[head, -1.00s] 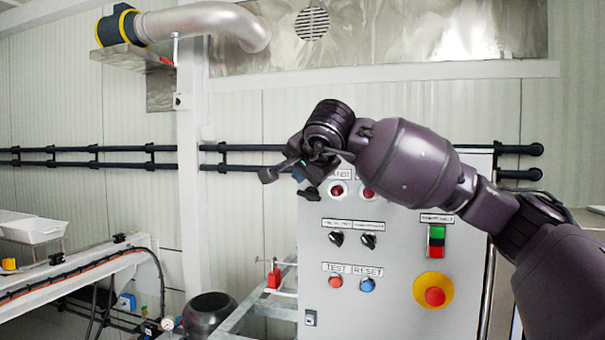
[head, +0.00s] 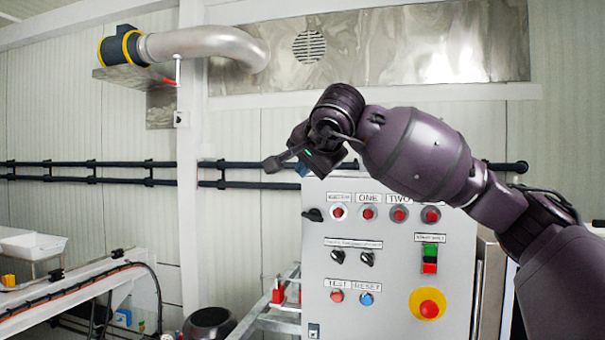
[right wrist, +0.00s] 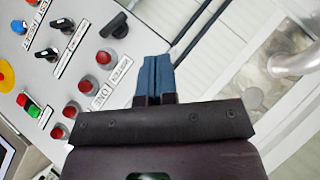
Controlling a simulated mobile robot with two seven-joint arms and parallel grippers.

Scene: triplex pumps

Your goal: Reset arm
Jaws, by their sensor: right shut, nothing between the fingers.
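My right arm comes in from the right in the head view, and its gripper (head: 303,168) is above the top left corner of the grey control panel (head: 392,275). In the right wrist view the gripper's two blue fingers (right wrist: 154,78) are together with nothing between them. They point past the panel edge near a black rotary switch (right wrist: 114,26) and do not appear to touch anything. The panel carries a row of red buttons (head: 368,212), a blue RESET button (head: 366,299) and a red TEST button (head: 337,296). My left gripper is not in the frames.
A yellow-ringed red emergency stop (head: 429,308) and a green and red switch (head: 430,258) are on the panel. Black pipes (head: 90,170) run along the wall behind. A metal frame (head: 265,318) stands left of the panel.

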